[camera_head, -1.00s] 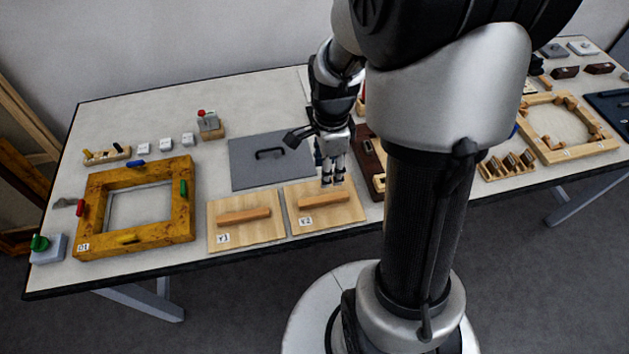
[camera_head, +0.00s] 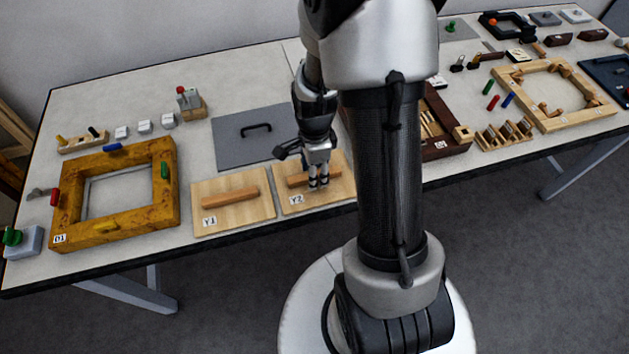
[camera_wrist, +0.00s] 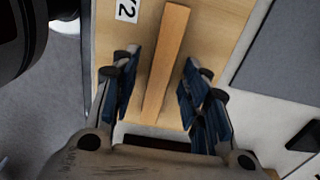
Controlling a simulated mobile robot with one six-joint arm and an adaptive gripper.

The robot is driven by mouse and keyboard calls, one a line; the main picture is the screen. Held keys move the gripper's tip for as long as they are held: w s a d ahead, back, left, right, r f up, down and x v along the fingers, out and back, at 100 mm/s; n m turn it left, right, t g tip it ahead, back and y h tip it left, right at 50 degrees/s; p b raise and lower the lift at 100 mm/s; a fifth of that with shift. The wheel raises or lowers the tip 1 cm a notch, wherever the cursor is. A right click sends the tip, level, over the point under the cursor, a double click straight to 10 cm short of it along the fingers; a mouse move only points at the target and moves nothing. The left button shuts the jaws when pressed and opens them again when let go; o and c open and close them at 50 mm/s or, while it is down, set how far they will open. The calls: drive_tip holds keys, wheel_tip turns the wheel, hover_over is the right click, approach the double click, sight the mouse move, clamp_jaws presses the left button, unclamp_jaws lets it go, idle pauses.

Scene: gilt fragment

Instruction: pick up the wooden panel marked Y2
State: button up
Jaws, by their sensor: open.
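The wooden panel marked Y2 (camera_head: 322,196) lies flat near the table's front edge, with a raised wooden bar handle (camera_head: 297,181) across it. In the wrist view the panel (camera_wrist: 220,35) shows its Y2 label (camera_wrist: 127,9), and the handle (camera_wrist: 165,65) runs between the fingers. My gripper (camera_head: 318,184) is open and over the right part of the panel. In the wrist view the gripper (camera_wrist: 160,95) has one blue-padded finger side on each side of the handle, with gaps. I cannot tell how far the fingertips are above the panel.
A similar panel marked Y1 (camera_head: 248,211) lies just left of Y2. A grey plate (camera_head: 228,150) with a black handle lies behind. A yellow frame (camera_head: 166,205) is at left, and a dark red-brown frame (camera_head: 436,148) is to the right, partly hidden by my arm.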

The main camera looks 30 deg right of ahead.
drive_tip(key=shift+c, duration=0.3)
clamp_jaws()
idle(0.3)
